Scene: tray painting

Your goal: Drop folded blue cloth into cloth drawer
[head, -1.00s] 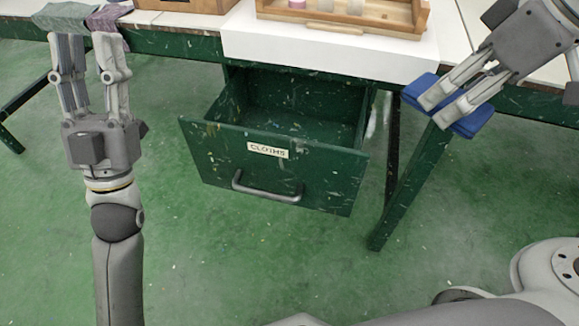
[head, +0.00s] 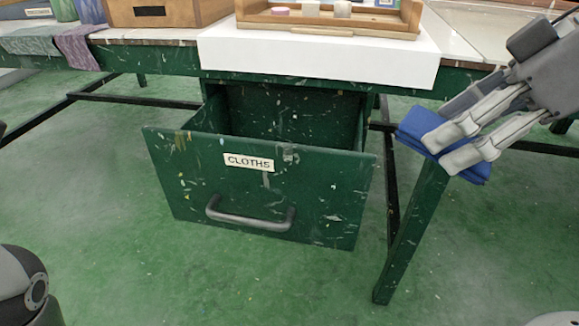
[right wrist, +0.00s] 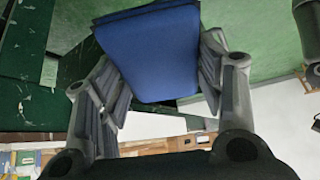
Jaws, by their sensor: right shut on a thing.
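The folded blue cloth (head: 431,139) is held at the right in the head view, in front of the table edge. My right gripper (head: 455,150) is shut on it, and the right wrist view shows the cloth (right wrist: 158,52) between the two fingers. The green cloth drawer (head: 318,195), labelled CLOTHS, stands open under the table. The cloth is to the right of the drawer and apart from it. The visible part of the drawer's inside looks empty; its floor is mostly hidden by the front panel. My left gripper is not in view.
A wooden tray (head: 330,26) with small items stands on a white sheet (head: 320,62) on the table. A wooden box (head: 150,12) and hanging cloths (head: 75,46) are at the left. A green table leg (head: 412,235) stands right of the drawer.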

